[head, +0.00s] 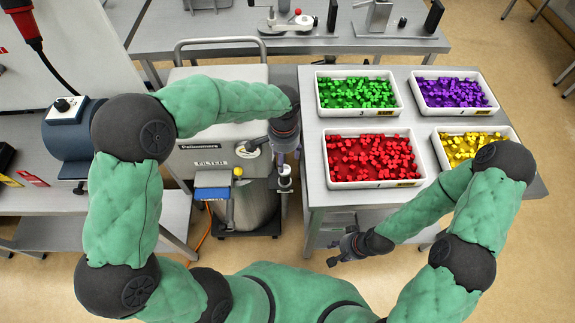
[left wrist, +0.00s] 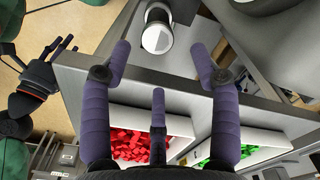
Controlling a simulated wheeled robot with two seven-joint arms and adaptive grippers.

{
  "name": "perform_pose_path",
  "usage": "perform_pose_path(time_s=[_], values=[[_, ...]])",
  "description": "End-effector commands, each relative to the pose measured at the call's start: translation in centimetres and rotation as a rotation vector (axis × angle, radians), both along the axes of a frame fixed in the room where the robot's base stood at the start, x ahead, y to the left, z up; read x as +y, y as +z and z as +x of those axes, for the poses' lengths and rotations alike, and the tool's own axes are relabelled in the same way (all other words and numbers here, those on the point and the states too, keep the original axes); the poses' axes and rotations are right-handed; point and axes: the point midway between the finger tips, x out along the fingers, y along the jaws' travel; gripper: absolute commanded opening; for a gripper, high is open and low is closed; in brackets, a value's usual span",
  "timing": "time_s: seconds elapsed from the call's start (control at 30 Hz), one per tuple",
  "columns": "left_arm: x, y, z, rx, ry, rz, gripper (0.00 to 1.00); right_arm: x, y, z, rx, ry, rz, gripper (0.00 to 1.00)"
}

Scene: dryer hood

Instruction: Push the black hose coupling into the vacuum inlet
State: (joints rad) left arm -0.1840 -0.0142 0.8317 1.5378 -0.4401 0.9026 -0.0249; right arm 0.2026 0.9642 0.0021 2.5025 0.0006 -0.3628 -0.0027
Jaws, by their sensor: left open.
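My left gripper (head: 286,158) points down at the right side of the grey filter unit (head: 215,150). In the left wrist view its purple fingers (left wrist: 160,65) are spread and empty. A short cylinder with a white rim and black band (left wrist: 157,35) lies just beyond the fingertips, apart from them. It seems to be the small upright piece below the gripper in the head view (head: 285,181). I cannot tell whether it is the hose coupling or the inlet. My right gripper (head: 347,248) hangs open and empty in front of the bin table; it also shows in the left wrist view (left wrist: 60,50).
A metal table (head: 312,185) at the right carries trays of red (head: 326,165), green (head: 318,98), purple and yellow cubes. Its left edge is close to my left gripper. A silver canister (head: 257,208) stands under the filter unit. A bench with metal fixtures (head: 300,32) is behind.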

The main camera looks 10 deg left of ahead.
Motion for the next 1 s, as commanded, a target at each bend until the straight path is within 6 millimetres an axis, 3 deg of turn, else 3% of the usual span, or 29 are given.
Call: perform_pose_path(time_s=[0.17,0.43,0.73,1.0], values=[[0.1,-0.6,0.0,0.002,-0.002,0.005,0.62,0.0,-0.2,-0.1,0.001,0.0,0.0,0.4],[0.0,-4.5,0.0,0.001,-0.002,0.004,0.62,0.0,-1.2,-0.1,0.002,0.001,0.0,0.4],[0.0,-6.6,-0.2,-0.001,0.0,0.003,0.62,0.0,-1.9,-0.1,0.001,0.0,0.0,0.4],[-0.1,-10.3,-0.7,0.002,-0.001,0.003,0.62,0.0,-3.2,-0.1,0.001,0.0,0.0,0.4]])
